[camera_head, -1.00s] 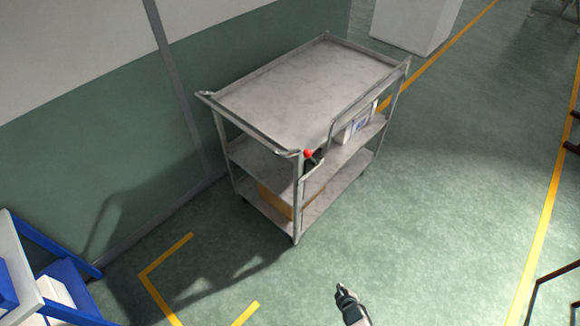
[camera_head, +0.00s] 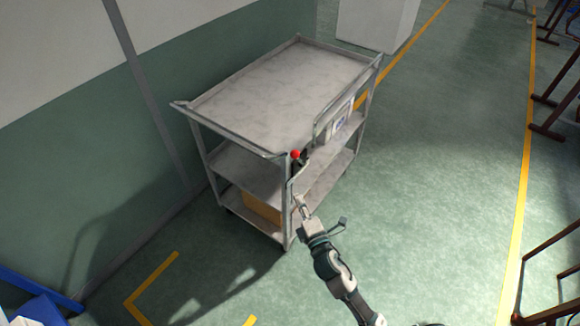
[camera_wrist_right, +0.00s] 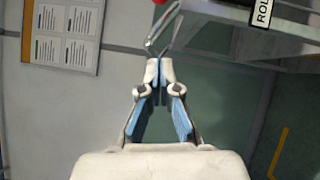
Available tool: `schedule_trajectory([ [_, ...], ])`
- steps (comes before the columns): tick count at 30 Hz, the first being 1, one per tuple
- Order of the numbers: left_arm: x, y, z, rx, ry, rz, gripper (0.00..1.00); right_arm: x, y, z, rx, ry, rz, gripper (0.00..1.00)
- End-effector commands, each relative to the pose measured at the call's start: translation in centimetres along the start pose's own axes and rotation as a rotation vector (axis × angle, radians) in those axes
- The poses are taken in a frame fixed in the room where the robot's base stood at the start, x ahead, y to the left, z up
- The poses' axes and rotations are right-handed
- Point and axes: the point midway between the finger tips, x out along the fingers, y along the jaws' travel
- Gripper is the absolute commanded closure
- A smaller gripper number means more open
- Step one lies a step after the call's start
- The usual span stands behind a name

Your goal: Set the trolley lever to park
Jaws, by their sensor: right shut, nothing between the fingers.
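The metal trolley (camera_head: 282,88) stands beside the wall, with three shelves. Its lever has a red knob (camera_head: 295,154) at the near right corner post, just below the top shelf. In the right wrist view the red knob (camera_wrist_right: 160,2) is cut off at the top edge. My right gripper (camera_head: 297,199) is shut and empty, just below the knob near the corner post. In the right wrist view its closed fingertips (camera_wrist_right: 160,64) point toward a bent metal bar (camera_wrist_right: 161,36); I cannot tell whether they touch it. My left gripper is not in view.
A cardboard box (camera_head: 262,207) sits on the trolley's bottom shelf and a white box (camera_head: 338,121) on the middle one. A white cabinet (camera_head: 375,24) stands behind. Blue shelving (camera_head: 35,300) is at lower left.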

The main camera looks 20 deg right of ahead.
Motion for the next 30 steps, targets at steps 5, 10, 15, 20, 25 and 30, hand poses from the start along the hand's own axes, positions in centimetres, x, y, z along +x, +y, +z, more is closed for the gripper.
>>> schedule_trajectory([
  [5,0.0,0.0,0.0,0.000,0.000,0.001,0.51,0.3,-0.1,0.0,0.001,0.000,-0.001,1.00],
  [10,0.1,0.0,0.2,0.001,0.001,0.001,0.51,2.3,0.0,-0.1,-0.001,0.000,0.000,1.00],
  [15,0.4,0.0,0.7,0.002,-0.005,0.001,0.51,5.9,0.1,-0.1,0.000,0.000,0.000,1.00],
  [20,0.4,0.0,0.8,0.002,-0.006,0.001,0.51,9.3,0.0,-0.1,0.002,0.000,0.000,1.00],
  [25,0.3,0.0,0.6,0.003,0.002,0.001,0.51,11.5,0.0,1.4,-0.001,-0.001,-0.002,1.00],
  [30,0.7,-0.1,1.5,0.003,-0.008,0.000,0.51,12.5,-0.1,2.4,0.001,0.001,-0.002,1.00],
])
